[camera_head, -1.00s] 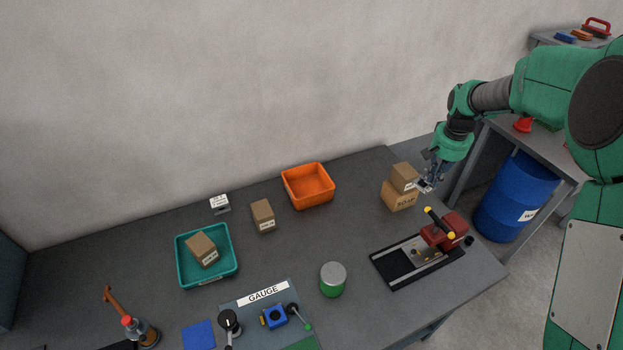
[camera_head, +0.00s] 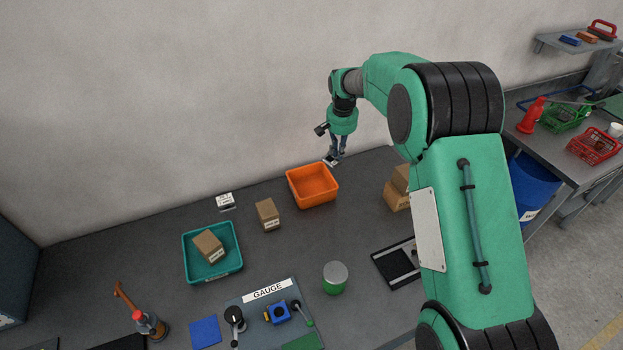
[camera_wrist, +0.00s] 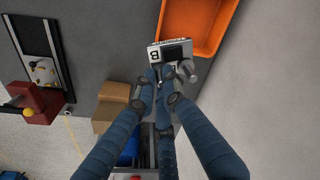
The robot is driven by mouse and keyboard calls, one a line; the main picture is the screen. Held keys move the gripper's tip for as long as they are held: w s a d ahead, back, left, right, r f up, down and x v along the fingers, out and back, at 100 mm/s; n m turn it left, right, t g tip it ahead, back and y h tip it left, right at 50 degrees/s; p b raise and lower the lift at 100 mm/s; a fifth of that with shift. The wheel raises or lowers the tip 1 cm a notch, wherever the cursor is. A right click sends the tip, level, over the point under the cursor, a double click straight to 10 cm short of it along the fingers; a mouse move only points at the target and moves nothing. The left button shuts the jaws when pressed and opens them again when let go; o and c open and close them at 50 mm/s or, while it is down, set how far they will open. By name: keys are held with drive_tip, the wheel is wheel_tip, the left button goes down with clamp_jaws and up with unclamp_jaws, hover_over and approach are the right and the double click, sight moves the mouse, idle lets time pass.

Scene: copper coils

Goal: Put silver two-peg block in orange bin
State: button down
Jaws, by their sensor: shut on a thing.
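The silver two-peg block (camera_wrist: 172,53) is in the fingers of my gripper (camera_wrist: 165,80) in the wrist view. It has a face marked "B" and a silver peg to the right; the fingers hide part of it. In the head view my gripper (camera_head: 335,158) is above the table's back edge, just behind and right of the orange bin (camera_head: 313,186), with the block (camera_head: 331,161) small at its tips. The orange bin looks empty in the head view. Its near wall also shows at the top of the wrist view (camera_wrist: 190,40), close beyond the block.
Cardboard boxes (camera_head: 396,198) stand right of the bin, partly behind my arm. A brown box (camera_head: 267,213) and a teal bin (camera_head: 188,264) holding another box are to the left. A green-and-white can (camera_head: 335,279) stands in front. The grey table between them is clear.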

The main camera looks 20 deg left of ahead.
drive_tip(key=s+a+f, duration=0.2)
drive_tip(key=a, duration=0.7)
wheel_tip(320, 180, down, 10)
drive_tip(key=shift+w+n+p, duration=0.15)
drive_tip(key=shift+n+p, duration=0.15)
drive_tip(key=shift+p, duration=0.05)
drive_tip(key=shift+f, duration=0.1)
approach(313, 190)
drive_tip(key=shift+s+d, duration=0.3)
drive_tip(key=shift+s, duration=0.3)
drive_tip(key=shift+s+d, duration=0.25)
drive_tip(key=shift+s, duration=0.35)
drive_tip(key=shift+s+d, duration=0.3)
drive_tip(key=shift+s, duration=0.3)
drive_tip(key=shift+f, duration=1.9)
drive_tip(key=shift+f, duration=0.1)
